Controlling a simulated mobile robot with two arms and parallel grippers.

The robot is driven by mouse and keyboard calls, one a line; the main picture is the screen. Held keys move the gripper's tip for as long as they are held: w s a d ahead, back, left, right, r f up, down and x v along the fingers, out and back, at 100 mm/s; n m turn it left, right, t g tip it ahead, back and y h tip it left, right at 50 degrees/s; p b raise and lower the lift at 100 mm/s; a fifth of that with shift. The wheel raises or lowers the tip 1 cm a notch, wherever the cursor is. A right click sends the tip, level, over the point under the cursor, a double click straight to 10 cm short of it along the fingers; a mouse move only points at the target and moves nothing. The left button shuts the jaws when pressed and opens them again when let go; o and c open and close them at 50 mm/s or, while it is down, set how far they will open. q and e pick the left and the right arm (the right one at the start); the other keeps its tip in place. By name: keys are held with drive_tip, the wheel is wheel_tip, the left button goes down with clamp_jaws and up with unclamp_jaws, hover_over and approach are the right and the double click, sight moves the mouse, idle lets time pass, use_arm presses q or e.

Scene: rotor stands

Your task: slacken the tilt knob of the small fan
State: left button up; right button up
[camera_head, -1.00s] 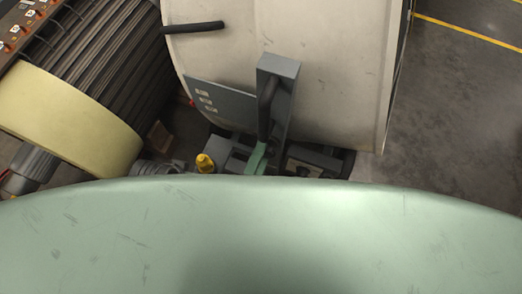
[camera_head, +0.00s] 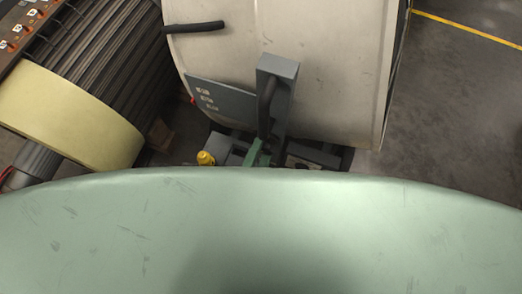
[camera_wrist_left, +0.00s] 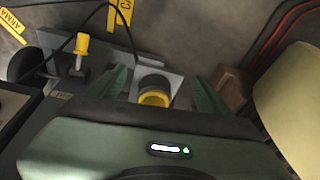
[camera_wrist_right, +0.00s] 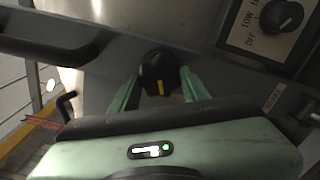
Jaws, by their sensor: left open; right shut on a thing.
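The fan is a large cream drum (camera_head: 320,60) in the head view, with a grey bracket (camera_head: 282,72) at its side. In the right wrist view a dark round knob (camera_wrist_right: 158,72) with a yellow mark sits on a grey panel. My right gripper (camera_wrist_right: 160,88) is shut on this knob, a green finger on each side. In the head view only a green piece of my right gripper (camera_head: 257,153) shows below the bracket. My left gripper (camera_wrist_left: 163,88) is open. A grey piece with a yellow ring (camera_wrist_left: 155,92) shows between its fingers, and I cannot tell whether they touch it.
A selector dial (camera_wrist_right: 282,18) with OFF and LOW marks is at upper right in the right wrist view. A yellow-topped post (camera_wrist_left: 82,46) stands near my left gripper. A ribbed cylinder with a cream band (camera_head: 70,118) is at left. Floor at right is clear.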

drive_tip(key=o, duration=1.4)
drive_tip(key=shift+c, duration=0.2)
use_arm(q)
drive_tip(key=shift+w+r, duration=0.1)
drive_tip(key=shift+r, duration=0.75)
use_arm(e)
drive_tip(key=v, duration=0.7)
drive_tip(key=shift+s+a, duration=0.15)
drive_tip(key=shift+s, duration=0.2)
